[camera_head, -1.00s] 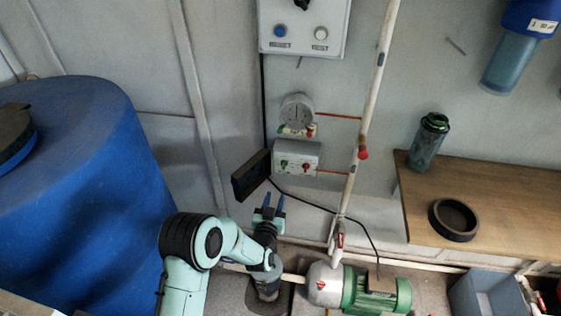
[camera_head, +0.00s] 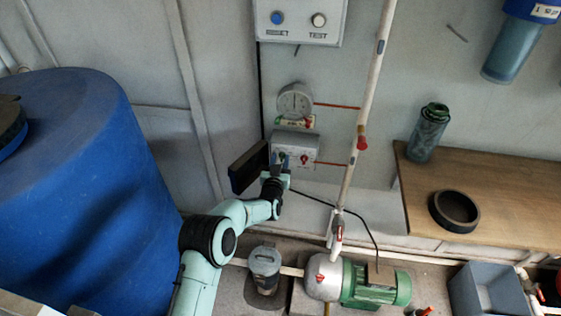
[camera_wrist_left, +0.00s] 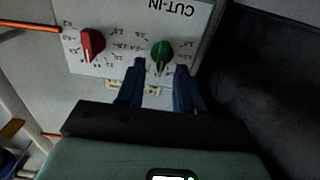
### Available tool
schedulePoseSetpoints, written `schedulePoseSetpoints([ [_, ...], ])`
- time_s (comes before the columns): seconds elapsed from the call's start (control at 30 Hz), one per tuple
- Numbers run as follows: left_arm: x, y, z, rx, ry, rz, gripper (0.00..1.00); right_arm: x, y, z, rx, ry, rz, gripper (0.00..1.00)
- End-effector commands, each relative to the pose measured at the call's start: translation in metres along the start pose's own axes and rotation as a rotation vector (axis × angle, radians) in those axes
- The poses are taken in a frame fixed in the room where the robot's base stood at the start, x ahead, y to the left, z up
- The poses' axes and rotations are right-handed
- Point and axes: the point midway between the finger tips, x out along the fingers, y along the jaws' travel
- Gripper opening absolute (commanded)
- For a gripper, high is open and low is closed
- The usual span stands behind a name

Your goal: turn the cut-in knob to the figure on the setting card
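The grey switch box (camera_head: 310,144) is on the wall below a round gauge (camera_head: 295,101). In the left wrist view, the green knob (camera_wrist_left: 162,52) sits by the upside-down CUT-IN label, with a ring of figures around it. A red knob (camera_wrist_left: 92,43) is beside it on the same face. My left gripper (camera_wrist_left: 161,68) is open, its blue fingertips on either side of the green knob's lower end; I cannot tell whether they touch it. In the head view, my left gripper (camera_head: 282,161) partly hides the green knob. A small card (camera_head: 294,122) below the gauge is unreadable.
A dark flat panel (camera_head: 249,168) stands close left of the box. A white pipe (camera_head: 366,115) runs down on the right. The green pump motor (camera_head: 375,286) is below. A wooden shelf (camera_head: 500,205) and blue tank (camera_head: 85,170) flank the area.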

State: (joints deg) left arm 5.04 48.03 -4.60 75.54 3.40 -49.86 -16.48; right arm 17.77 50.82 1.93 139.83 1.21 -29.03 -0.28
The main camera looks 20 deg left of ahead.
Motion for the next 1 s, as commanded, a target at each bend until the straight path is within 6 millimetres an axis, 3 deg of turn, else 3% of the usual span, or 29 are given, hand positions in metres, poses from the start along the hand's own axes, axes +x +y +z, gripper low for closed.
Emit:
schedulePoseSetpoints([
  [0.37,0.0049,-0.0001,0.0002,-0.001,-0.001,0.000,0.36,0.0009,0.0004,-0.0023,0.001,0.006,0.000,0.00],
  [0.5,0.0048,0.0000,0.0001,-0.001,-0.001,0.000,0.00,0.0009,0.0004,-0.0022,0.001,0.006,0.000,0.00],
  [1.0,0.0049,0.0016,0.0003,0.094,0.000,0.000,0.00,0.0066,0.0024,-0.0090,0.002,0.024,0.001,0.00],
])
